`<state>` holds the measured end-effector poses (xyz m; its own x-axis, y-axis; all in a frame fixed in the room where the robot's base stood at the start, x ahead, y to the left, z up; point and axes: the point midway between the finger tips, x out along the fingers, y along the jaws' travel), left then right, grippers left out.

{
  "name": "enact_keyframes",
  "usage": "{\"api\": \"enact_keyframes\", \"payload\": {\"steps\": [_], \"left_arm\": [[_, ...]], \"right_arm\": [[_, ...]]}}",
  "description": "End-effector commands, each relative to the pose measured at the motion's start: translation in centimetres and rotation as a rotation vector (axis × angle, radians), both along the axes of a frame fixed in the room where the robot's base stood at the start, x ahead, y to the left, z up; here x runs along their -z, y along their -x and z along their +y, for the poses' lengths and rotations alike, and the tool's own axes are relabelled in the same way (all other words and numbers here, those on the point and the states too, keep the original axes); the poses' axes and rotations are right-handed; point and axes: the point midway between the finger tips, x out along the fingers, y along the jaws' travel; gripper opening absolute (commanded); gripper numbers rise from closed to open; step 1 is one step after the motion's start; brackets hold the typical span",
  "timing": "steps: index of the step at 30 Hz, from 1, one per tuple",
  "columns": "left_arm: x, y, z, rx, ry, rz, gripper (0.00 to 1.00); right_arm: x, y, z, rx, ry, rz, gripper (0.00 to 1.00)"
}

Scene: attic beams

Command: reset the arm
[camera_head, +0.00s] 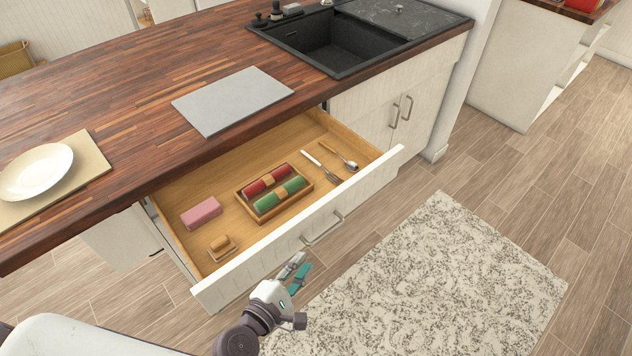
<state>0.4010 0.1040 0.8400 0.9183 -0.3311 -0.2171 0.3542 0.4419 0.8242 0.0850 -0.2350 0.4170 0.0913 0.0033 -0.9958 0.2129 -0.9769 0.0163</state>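My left gripper (297,270) is at the lower middle of the head view, on an arm coming in from the lower left. It is in front of the open drawer's white front (300,236), near the drawer handle (323,229). Its grey and teal fingers lie close together at an angle, and I cannot tell if they are shut. Nothing shows between them. Whether it touches the drawer front cannot be told. My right gripper is not in view.
The pulled-out drawer holds a pink block (201,213), a small wooden item (222,247), a tray (242,200) with red and green rolls, and cutlery (322,168). The counter (130,95) has a grey board (232,100), plate (36,171) and sink (335,43). A rug (440,270) covers floor at right.

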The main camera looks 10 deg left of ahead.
Motion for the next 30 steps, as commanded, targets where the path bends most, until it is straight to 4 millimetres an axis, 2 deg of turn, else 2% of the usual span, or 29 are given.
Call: {"api": "enact_keyframes", "payload": {"steps": [5, 8, 11, 14, 15, 18, 20, 21, 23, 24, 27, 30], "left_arm": [[0.3, 0.0, 0.0, 0.002, -0.008, 0.003, 0.22], [2.5, 0.3, 0.0, 0.021, -0.08, 0.024, 0.22], [7.4, 1.2, 0.2, 0.077, -0.251, 0.07, 0.22], [14.4, 3.3, 0.9, 0.185, -0.496, 0.134, 0.22], [17.2, 4.5, 1.3, 0.243, -0.601, 0.159, 0.22], [23.9, 8.0, 2.7, 0.409, -0.852, 0.218, 0.22], [27.6, 10.5, 3.7, 0.528, -0.992, 0.251, 0.22], [29.9, 12.4, 4.5, 0.617, -1.082, 0.271, 0.22], [33.1, 15.4, 5.9, 0.761, -1.208, 0.294, 0.22], [35.0, 17.6, 6.8, 0.861, -1.283, 0.308, 0.22], [38.6, 22.7, 9.1, 1.113, -1.434, 0.322, 0.22], [40.7, 27.0, 11.1, 1.33, -1.528, 0.317, 0.22]], "right_arm": [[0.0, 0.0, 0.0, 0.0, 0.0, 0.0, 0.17], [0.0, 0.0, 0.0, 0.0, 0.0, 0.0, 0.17], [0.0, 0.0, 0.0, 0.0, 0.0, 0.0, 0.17], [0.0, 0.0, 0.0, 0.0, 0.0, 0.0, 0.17], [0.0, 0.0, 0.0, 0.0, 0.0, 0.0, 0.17], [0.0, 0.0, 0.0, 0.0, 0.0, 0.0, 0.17], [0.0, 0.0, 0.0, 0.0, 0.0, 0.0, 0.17], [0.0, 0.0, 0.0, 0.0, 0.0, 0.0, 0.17], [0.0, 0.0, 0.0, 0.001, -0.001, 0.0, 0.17], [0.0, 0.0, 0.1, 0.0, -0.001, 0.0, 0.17], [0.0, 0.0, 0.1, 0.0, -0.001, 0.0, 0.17], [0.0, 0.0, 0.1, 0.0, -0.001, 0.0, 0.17]]}}
